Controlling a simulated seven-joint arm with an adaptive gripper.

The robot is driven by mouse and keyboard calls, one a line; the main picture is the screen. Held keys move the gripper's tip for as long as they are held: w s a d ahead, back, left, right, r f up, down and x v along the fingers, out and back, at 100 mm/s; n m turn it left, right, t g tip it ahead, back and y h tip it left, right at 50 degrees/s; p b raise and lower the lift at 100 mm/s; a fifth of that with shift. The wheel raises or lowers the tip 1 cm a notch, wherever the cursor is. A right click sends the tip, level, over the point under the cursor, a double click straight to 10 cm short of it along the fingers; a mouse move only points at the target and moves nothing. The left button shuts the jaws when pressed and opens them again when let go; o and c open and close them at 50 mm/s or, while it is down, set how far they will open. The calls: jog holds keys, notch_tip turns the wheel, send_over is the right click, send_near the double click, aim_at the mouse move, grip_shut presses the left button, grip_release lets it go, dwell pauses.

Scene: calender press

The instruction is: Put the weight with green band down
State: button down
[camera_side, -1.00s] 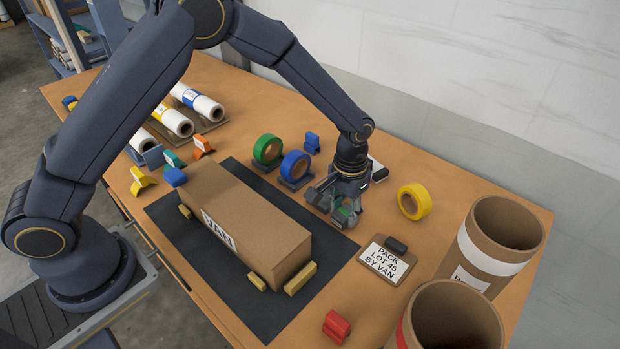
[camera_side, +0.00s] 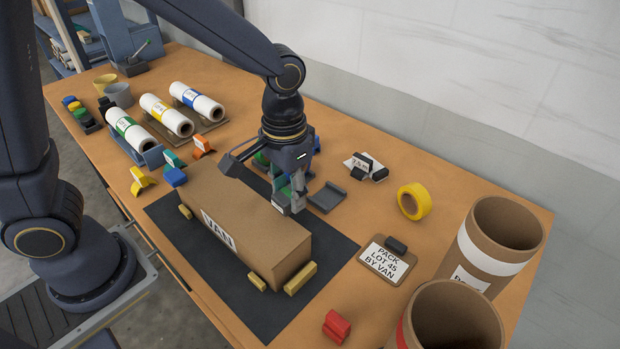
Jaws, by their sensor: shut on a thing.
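My gripper (camera_side: 292,203) points down beside the far long side of the cardboard box, over the back edge of the dark mat. It is shut on a small grey piece with green showing, the weight with green band (camera_side: 281,183). The fingers hide much of the weight, and I cannot tell whether its underside touches the mat. A shallow grey tray (camera_side: 327,197) lies empty just right of the gripper.
The box marked VAN (camera_side: 245,225) sits on the dark mat (camera_side: 330,262) between yellow blocks (camera_side: 300,278). Banded white rolls (camera_side: 167,116) lie back left.

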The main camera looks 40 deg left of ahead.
jog(key=shift+s+a+r+m, duration=0.15)
jog(key=shift+s+r+m, duration=0.15)
jog(key=shift+s+m, duration=0.15)
jog(key=shift+r+m, duration=0.15)
jog(key=shift+m, duration=0.3)
jog(key=w+a+m, duration=0.1)
jog(key=w+a, duration=0.7)
jog(key=a, duration=0.5)
jog(key=s+a+n, duration=0.2)
jog(key=a+n, duration=0.2)
jog(key=a, duration=1.2)
send_over(254, 140)
jog(key=s, duration=0.1)
jog(key=f, duration=0.8)
jog(key=shift+s+d+f, duration=0.15)
jog(key=shift+d+f, duration=0.1)
jog(key=shift+f, duration=0.15)
jog(key=shift+w+a+f, duration=0.2)
jog(key=shift+w+f, duration=0.35)
jog(key=shift+f, duration=1.6)
